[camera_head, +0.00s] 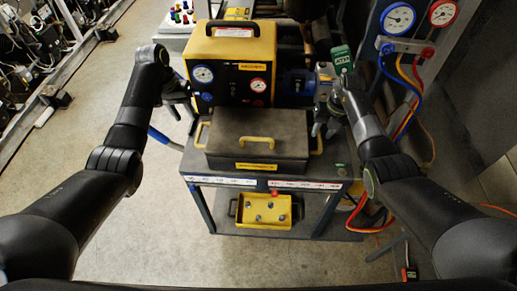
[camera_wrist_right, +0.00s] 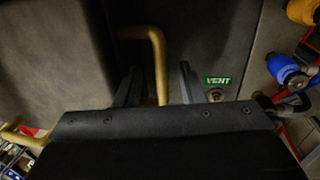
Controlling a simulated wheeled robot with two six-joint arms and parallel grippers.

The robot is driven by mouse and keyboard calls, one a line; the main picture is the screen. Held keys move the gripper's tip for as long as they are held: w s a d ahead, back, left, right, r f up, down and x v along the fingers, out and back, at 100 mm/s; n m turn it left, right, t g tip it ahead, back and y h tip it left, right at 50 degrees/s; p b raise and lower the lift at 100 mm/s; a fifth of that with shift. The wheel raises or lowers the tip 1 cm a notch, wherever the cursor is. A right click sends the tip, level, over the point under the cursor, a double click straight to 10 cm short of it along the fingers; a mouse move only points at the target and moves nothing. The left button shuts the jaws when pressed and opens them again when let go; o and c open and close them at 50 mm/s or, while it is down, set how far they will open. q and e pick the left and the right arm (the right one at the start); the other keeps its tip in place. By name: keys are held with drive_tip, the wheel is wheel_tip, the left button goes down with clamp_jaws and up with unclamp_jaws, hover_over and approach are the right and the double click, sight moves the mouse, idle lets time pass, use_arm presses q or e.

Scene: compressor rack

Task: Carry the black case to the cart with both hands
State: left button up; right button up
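The black case (camera_head: 285,132) lies flat on top of the dark table (camera_head: 208,170). It has a yellow handle on its front and one on each side. My left gripper (camera_head: 182,112) is left of the case, above and behind the left side handle (camera_head: 200,134); its fingers look apart and empty. My right gripper (camera_head: 324,128) is open beside the right side handle (camera_head: 317,138). In the right wrist view, the fingers of this gripper (camera_wrist_right: 158,84) stand on either side of the yellow handle (camera_wrist_right: 157,55), apart from it. I cannot tell which piece is the cart.
A yellow gauge machine (camera_head: 232,50) stands right behind the case. A yellow tray (camera_head: 264,211) sits on the lower shelf. Gauges (camera_head: 398,18) and coloured hoses (camera_head: 400,90) are at the right. A white stand (camera_head: 180,20) is at the back. Floor (camera_head: 130,220) at left is clear.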

wheel_tip(320, 180, up, 7)
drive_tip(key=d, duration=0.1)
drive_tip(key=shift+f, duration=0.2)
drive_tip(key=shift+f, duration=0.1)
idle(0.4)
